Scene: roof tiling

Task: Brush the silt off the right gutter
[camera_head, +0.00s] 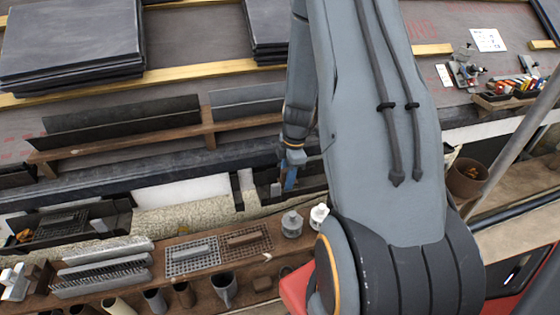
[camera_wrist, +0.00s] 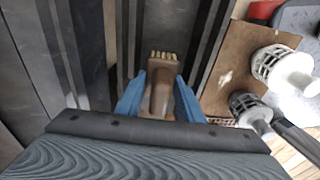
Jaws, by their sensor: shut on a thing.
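My gripper (camera_wrist: 161,92) has blue fingers shut on the brown handle of a brush (camera_wrist: 160,100) in the wrist view. The brush's pale bristles (camera_wrist: 163,56) point away from me, over a dark channel that looks like the right gutter (camera_wrist: 160,20). In the head view my gripper (camera_head: 290,178) is low at the eave, at the dark right gutter (camera_head: 315,184), partly hidden by my arm. I cannot tell whether the bristles touch the gutter. No silt can be made out; the gutter floor is mostly hidden.
A left gutter piece (camera_head: 100,210) holds a dark grate and orange debris. Slate stacks (camera_head: 75,45) lie on the roof. A brown pot (camera_head: 467,178) stands right of my arm.

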